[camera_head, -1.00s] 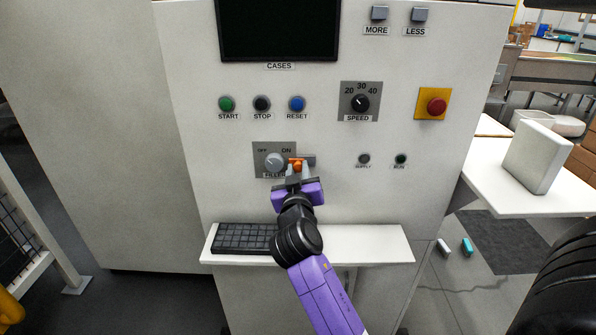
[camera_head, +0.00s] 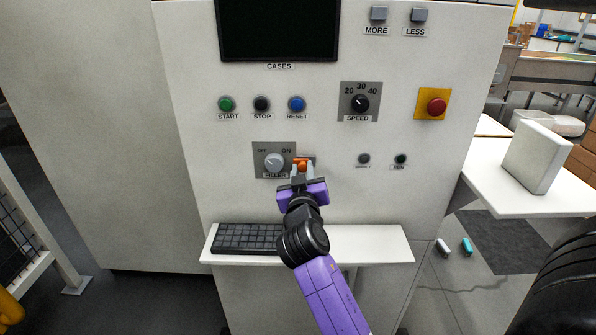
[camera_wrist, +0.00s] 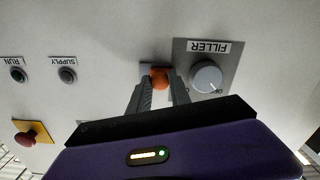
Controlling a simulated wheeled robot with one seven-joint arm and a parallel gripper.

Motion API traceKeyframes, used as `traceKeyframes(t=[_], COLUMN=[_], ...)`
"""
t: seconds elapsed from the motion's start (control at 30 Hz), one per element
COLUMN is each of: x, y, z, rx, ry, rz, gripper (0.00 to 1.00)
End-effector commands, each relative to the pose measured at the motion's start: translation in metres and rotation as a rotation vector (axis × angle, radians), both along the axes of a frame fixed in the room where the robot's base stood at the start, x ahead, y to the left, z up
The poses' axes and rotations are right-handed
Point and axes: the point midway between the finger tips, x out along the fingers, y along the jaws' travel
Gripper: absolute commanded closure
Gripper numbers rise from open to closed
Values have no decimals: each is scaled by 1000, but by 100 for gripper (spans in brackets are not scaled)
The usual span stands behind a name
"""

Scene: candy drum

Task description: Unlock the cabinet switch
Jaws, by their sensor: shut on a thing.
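The FILLER switch is a round grey knob (camera_head: 273,162) on a grey plate marked OFF and ON; it also shows upside down in the wrist view (camera_wrist: 206,77). A small orange piece (camera_head: 300,163), perhaps a lock, sits at the plate's right edge over a small grey part. It also shows in the wrist view (camera_wrist: 159,77). My gripper (camera_head: 302,172) is shut on the orange piece, with its two fingertips on either side of it (camera_wrist: 159,87). The fingers and wrist hide its lower part.
START, STOP and RESET buttons (camera_head: 262,104) and the SPEED dial (camera_head: 361,103) sit above. A red button (camera_head: 436,106) on yellow is to the right. A keyboard (camera_head: 243,238) lies on the shelf (camera_head: 372,245) below my gripper. The panel right of the gripper is mostly clear.

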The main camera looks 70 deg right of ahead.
Motion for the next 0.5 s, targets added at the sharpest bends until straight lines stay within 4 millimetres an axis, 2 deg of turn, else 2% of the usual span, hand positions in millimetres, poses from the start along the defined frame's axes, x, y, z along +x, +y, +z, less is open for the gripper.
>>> traceKeyframes(t=[0.1,0.37,0.4,0.5], x=[-16,-18,-18,-18], y=[-6,-7,-7,-7], z=[0,0,0,0], rx=[0,0,0,0], ry=[1,2,2,2], rz=[-2,-5,-5,-5], gripper=[100,100,68,66])
